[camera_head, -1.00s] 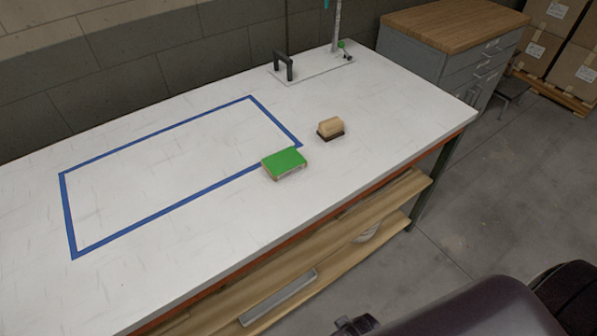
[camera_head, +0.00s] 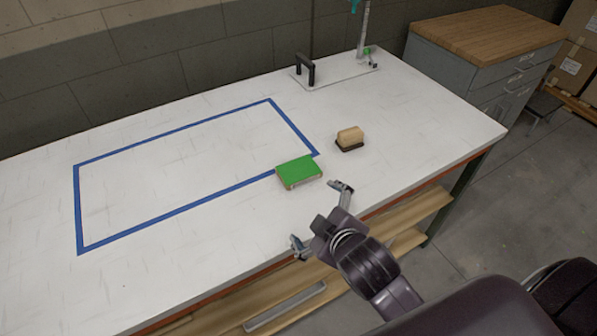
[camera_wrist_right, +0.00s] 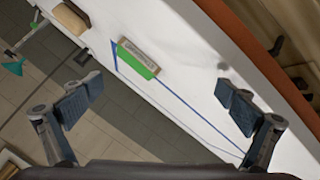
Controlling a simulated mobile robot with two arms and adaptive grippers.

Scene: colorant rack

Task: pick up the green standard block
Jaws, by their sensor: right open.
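The green standard block (camera_head: 299,170) lies on the white table near the lower right corner of the blue tape rectangle. Its top is green and its side is pale. It also shows in the right wrist view (camera_wrist_right: 138,59), ahead of the fingers and between their lines. My right gripper (camera_head: 320,215) is open and empty near the table's front edge, a little in front of the block and apart from it. Its two spread fingers (camera_wrist_right: 160,95) show in the wrist view with nothing between them. My left gripper is not in view.
A wooden brush-like block (camera_head: 349,138) sits right of and behind the green block. A stand with a base plate and black handle (camera_head: 306,70) is at the back. A grey cabinet (camera_head: 480,70) stands beyond the table. The taped area (camera_head: 78,200) is empty.

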